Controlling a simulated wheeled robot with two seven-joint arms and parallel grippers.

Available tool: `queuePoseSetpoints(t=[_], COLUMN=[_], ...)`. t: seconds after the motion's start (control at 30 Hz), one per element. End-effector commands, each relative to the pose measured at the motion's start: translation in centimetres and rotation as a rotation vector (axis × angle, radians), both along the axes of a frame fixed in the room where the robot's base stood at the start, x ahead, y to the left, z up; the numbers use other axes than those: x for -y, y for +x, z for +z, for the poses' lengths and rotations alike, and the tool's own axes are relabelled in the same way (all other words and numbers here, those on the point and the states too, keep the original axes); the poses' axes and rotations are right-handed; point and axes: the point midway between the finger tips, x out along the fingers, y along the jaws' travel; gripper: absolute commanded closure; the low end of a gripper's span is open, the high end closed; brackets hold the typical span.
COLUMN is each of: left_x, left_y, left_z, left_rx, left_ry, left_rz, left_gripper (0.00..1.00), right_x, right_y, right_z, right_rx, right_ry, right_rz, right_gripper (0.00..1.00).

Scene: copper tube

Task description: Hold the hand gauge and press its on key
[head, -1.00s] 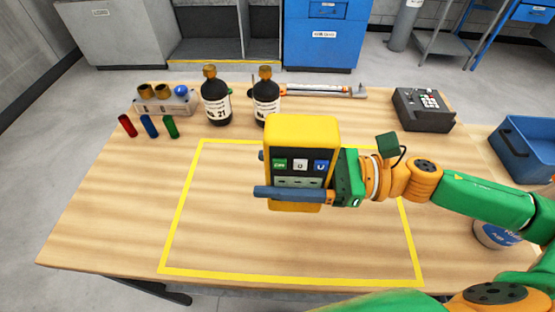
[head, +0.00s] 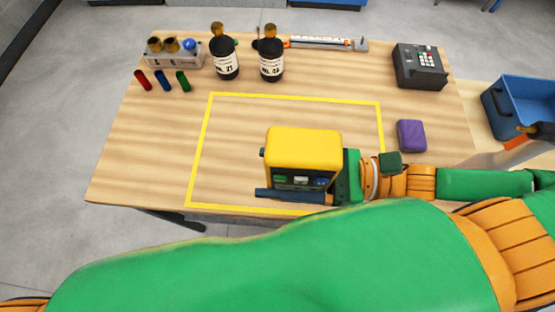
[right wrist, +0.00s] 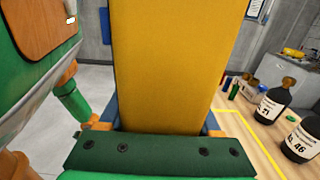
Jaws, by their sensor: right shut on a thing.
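The hand gauge (head: 304,147) is a yellow box with a dark front that carries green, white and blue keys. My right gripper (head: 296,193) is shut on it, with blue fingers along its sides, and holds it over the near part of the yellow-taped area. In the head view the gauge is seen mostly from above, so its key face is strongly foreshortened. In the right wrist view the gauge's plain yellow side (right wrist: 165,65) fills the middle between the fingers; no keys show there. My left gripper is not in view. A green arm part of mine crosses the bottom of the head view.
Two dark bottles (head: 224,55) stand at the back, beside a rack (head: 174,60) and red, blue and green tubes (head: 162,80). A dark keypad device (head: 419,66), a purple block (head: 411,135) and a blue bin (head: 519,108) are at the right. The taped area is otherwise clear.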

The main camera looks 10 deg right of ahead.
Motion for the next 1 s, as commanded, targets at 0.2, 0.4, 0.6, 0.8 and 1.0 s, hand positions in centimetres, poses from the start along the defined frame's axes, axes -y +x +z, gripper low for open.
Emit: queuePoseSetpoints(t=[0.2,0.4,0.6,0.8,1.0], left_x=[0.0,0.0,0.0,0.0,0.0], left_y=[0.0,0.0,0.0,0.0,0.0], left_z=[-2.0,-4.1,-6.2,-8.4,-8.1], left_rx=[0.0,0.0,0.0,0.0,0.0], left_ry=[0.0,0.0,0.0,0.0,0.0], left_rz=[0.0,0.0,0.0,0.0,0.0], left_gripper=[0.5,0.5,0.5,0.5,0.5], right_x=[0.4,0.9,1.4,1.8,2.4], right_y=[1.7,3.6,5.3,7.2,9.3], right_z=[-0.5,-0.7,-0.6,-0.6,0.5], right_rx=[0.008,0.008,0.008,0.014,0.01], right_ry=[-0.001,-0.001,-0.001,0.001,0.005], right_rz=[0.002,0.002,0.0,0.004,-0.002], right_gripper=[1.0,1.0,1.0,1.0,1.0])
